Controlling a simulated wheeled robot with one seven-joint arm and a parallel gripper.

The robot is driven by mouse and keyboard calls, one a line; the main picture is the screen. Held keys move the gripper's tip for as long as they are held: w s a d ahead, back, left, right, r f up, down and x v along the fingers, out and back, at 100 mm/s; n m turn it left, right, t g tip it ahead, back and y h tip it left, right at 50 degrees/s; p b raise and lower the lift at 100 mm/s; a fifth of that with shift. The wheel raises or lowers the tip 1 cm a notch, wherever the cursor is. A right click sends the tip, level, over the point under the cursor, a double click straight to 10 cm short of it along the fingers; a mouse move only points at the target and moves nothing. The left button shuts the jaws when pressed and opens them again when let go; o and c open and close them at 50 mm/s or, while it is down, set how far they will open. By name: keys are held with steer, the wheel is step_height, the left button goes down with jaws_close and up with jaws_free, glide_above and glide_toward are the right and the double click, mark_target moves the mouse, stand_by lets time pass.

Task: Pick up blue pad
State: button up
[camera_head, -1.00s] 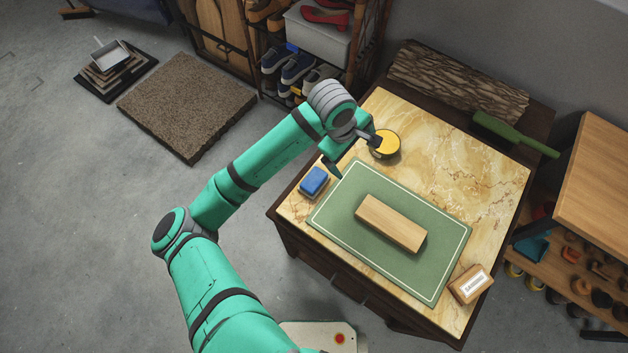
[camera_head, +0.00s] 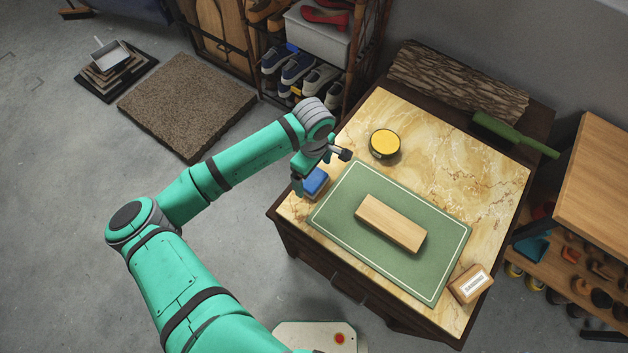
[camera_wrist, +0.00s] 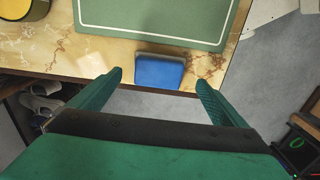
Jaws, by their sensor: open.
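The blue pad (camera_head: 316,181) sits on the marble tabletop near its left edge, beside the corner of the green mat. My gripper (camera_head: 318,170) is over that edge, close to the pad, and hides part of it in the head view. In the wrist view the blue pad (camera_wrist: 159,71) lies ahead of my open gripper (camera_wrist: 158,82), between the lines of its two fingers. The fingers are apart and nothing is between them. Whether a finger touches the pad cannot be told.
A green mat (camera_head: 345,208) carries a wooden block (camera_head: 391,222). A round yellow-topped tin (camera_head: 384,143) stands behind it. A small labelled box (camera_head: 470,284) is at the front right corner. A bark-textured log (camera_head: 458,82) and a green-handled brush (camera_head: 510,132) lie on a dark surface behind.

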mark_target(314, 179)
step_height(314, 179, down, 4)
steer(key=shift+w+f, duration=0.1)
steer(key=c, duration=1.2)
